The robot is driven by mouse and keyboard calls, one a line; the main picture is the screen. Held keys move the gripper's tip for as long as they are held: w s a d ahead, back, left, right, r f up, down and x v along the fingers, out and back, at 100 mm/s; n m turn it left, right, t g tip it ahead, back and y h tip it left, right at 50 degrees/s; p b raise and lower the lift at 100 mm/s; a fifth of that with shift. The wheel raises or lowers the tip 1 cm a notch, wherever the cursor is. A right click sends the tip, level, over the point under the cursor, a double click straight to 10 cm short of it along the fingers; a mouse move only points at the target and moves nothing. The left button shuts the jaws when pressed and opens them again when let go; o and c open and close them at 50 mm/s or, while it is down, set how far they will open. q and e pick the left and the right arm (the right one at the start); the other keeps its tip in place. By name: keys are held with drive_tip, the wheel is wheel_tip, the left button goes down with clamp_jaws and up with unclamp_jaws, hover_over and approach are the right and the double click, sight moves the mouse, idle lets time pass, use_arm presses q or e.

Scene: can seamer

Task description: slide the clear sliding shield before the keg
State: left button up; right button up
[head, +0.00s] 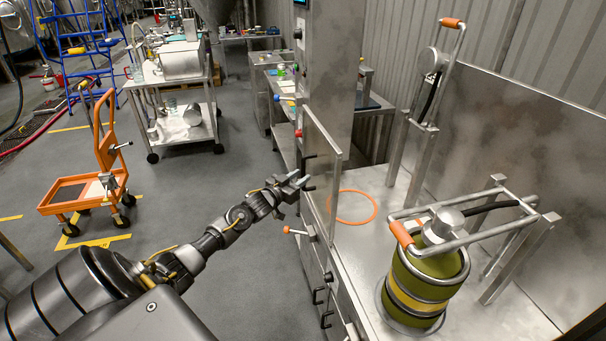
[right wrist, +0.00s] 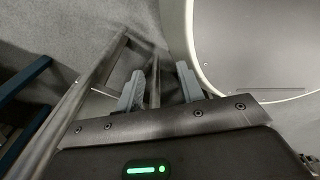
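The clear sliding shield (head: 322,165) is a thin upright panel in a metal frame at the left front edge of the steel bench, with a black handle on its outer side. The keg (head: 412,295), olive green with a yellow band, stands upright on the bench at right under a tubular frame; the shield is to its left and farther back. My left gripper (head: 299,182) is at the shield's handle with its fingers apart; whether they touch the handle is unclear. My right gripper (right wrist: 160,88) is open, seen only in the right wrist view, with a metal bar showing beyond its fingers.
An orange ring (head: 353,207) marks a bare spot on the bench (head: 375,245). A steel column (head: 326,70) rises behind the shield. An orange-handled lever (head: 300,232) sticks out from the bench front. An orange trolley (head: 85,195) stands on the floor at left.

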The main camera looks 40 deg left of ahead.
use_arm(q)
drive_tip(key=shift+w, duration=1.25)
drive_tip(key=shift+c, duration=0.4)
clamp_jaws()
